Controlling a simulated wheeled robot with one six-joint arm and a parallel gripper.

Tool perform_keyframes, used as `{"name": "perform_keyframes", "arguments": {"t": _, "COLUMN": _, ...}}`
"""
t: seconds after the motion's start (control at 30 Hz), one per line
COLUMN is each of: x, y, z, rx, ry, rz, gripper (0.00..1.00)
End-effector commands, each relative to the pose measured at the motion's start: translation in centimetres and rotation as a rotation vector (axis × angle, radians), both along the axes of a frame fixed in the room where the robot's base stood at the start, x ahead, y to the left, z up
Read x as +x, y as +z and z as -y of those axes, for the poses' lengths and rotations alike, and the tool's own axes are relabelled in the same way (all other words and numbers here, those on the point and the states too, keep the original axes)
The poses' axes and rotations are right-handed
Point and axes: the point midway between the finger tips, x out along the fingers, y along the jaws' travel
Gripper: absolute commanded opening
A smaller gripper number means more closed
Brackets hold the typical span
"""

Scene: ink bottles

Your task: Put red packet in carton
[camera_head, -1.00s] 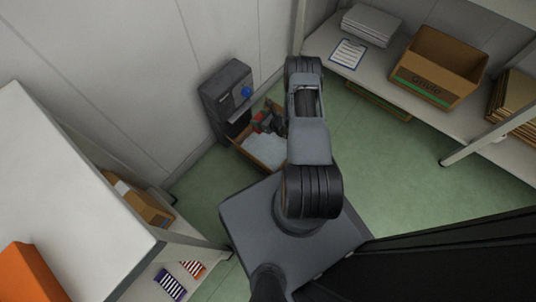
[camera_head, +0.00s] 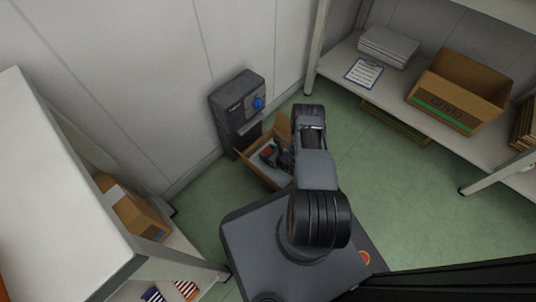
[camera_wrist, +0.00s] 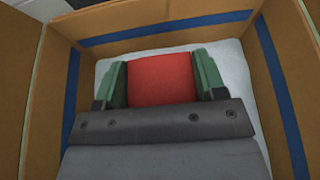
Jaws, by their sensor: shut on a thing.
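An open brown carton (camera_head: 258,170) stands on the green floor near the wall, in front of the grey machine. The wrist view shows its walls (camera_wrist: 165,17) with a blue stripe and a whitish sheet (camera_wrist: 222,58) in the bottom. My gripper (camera_wrist: 162,74), with green fingers, is shut on the red packet (camera_wrist: 160,83). The packet is inside the carton's walls, above or on the white sheet; I cannot tell whether it touches.
A grey machine (camera_head: 236,101) with a blue knob stands against the wall behind the carton. A white shelf unit (camera_head: 55,190) stands left.

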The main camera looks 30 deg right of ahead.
Motion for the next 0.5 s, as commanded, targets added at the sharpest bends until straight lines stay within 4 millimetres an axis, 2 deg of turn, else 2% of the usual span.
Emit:
{"name": "perform_keyframes", "arguments": {"t": 0.03, "x": 0.01, "y": -0.71, "z": 0.0, "rx": 0.0, "ry": 0.0, "rz": 0.001, "gripper": 0.4}}
{"name": "perform_keyframes", "arguments": {"t": 0.43, "x": 0.02, "y": -0.86, "z": -0.01, "rx": 0.0, "ry": 0.0, "rz": 0.0, "gripper": 0.4}}
{"name": "perform_keyframes", "arguments": {"t": 0.47, "x": 0.02, "y": -0.86, "z": 0.0, "rx": 0.0, "ry": 0.0, "rz": 0.0, "gripper": 0.66}}
{"name": "perform_keyframes", "arguments": {"t": 0.5, "x": 0.03, "y": -0.85, "z": 0.0, "rx": 0.0, "ry": 0.001, "rz": 0.0, "gripper": 0.7}}
